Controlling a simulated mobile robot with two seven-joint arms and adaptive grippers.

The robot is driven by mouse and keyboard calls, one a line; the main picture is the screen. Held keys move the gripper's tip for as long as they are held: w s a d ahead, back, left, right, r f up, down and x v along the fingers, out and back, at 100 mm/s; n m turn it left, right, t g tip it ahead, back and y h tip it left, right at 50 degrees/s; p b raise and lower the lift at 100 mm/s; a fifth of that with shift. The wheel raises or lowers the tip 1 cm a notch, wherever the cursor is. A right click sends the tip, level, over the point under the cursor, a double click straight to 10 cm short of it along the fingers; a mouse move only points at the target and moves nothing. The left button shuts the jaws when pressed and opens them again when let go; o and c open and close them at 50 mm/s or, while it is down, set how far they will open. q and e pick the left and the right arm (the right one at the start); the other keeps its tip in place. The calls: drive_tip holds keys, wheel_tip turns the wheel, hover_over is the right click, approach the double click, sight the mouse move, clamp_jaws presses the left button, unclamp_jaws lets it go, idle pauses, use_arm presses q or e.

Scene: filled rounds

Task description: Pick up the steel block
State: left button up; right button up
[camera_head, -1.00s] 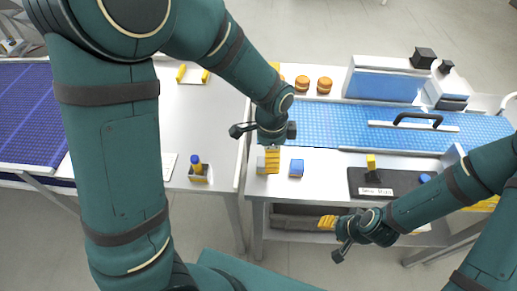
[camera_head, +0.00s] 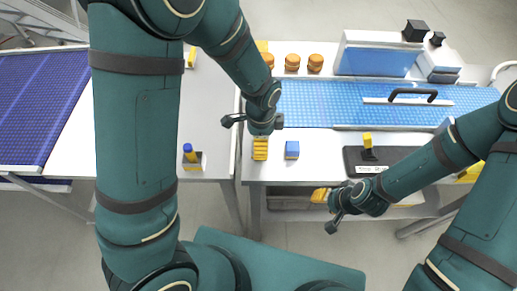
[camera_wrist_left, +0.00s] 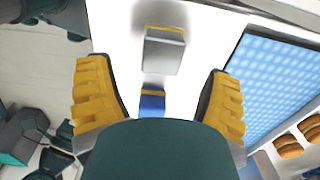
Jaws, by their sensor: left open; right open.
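The steel block (camera_wrist_left: 163,52) is a grey metallic block with a yellow edge on the white table; in the left wrist view it lies ahead of and between my fingers, apart from both. My left gripper (camera_head: 260,148) is open and empty, with ridged yellow finger pads, above the table's front left part; its fingers (camera_wrist_left: 160,100) frame the wrist view. In the head view the steel block is hidden behind this gripper. My right gripper (camera_head: 322,196) is open and empty, low by the table's front edge.
A blue block (camera_head: 291,150) stands just right of my left gripper; it shows partly in the wrist view (camera_wrist_left: 152,105). A blue conveyor (camera_head: 310,103) lies behind, with burgers (camera_head: 292,62) beyond. A black base (camera_head: 357,163) with a yellow piece stands right. A gap separates the left table (camera_head: 215,125).

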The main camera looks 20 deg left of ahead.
use_arm(q)
drive_tip(key=f, duration=0.5)
drive_tip(key=shift+a+f+b, duration=0.1)
drive_tip(key=shift+a+b, duration=0.2)
clamp_jaws()
